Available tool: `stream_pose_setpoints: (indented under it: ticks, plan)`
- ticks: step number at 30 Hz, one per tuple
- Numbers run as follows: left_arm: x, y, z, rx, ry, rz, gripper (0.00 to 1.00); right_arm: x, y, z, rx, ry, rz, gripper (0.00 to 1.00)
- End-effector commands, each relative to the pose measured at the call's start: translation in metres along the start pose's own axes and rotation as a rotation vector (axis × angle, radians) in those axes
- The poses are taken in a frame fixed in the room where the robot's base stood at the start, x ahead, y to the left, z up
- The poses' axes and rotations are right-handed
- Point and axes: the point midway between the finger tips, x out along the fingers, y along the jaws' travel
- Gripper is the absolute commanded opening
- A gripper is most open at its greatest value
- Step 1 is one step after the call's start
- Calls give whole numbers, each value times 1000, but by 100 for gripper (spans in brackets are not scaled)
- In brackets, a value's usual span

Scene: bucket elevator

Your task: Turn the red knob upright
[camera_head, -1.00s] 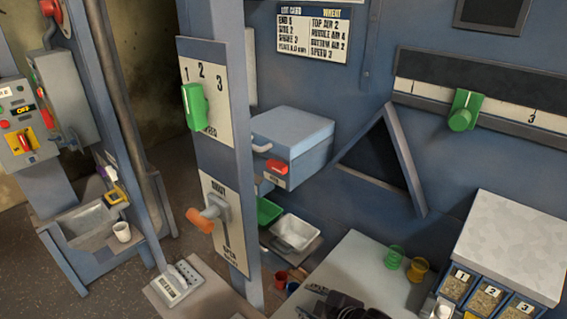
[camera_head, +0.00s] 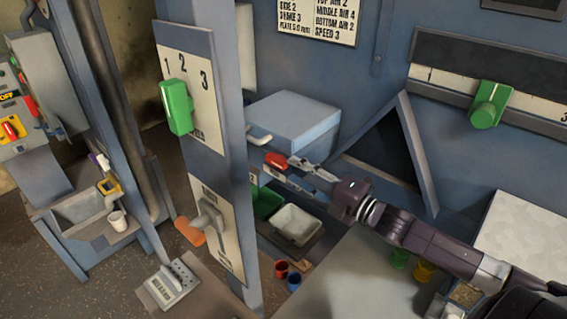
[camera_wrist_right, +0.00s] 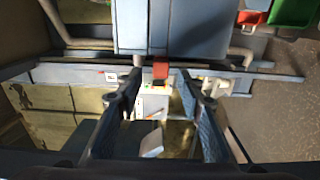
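A small red knob (camera_head: 276,160) sits on the front of the blue-grey box; in the head view it looks elongated and lies sideways, not upright. My right gripper (camera_head: 293,170) reaches in from the right, close to the knob. In the right wrist view the two fingers are spread apart, and the red knob (camera_wrist_right: 160,72) shows between their tips. I cannot tell whether either finger touches it. My left gripper is not in view.
The blue-grey box (camera_head: 294,117) has a pale handle (camera_head: 259,136) beside the knob. Below are a white tray (camera_head: 297,224) and red and blue cups.

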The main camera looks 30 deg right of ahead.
Motion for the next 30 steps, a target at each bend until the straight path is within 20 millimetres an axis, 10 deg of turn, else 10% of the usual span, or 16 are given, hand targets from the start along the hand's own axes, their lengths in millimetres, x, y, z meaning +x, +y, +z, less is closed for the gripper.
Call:
stream_pose_setpoints:
  ticks: [12,30]
  plan:
    - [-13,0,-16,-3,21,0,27,44,2,0,3,-2,1,35]
    - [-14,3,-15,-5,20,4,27,52,-1,0,3,-1,-2,23]
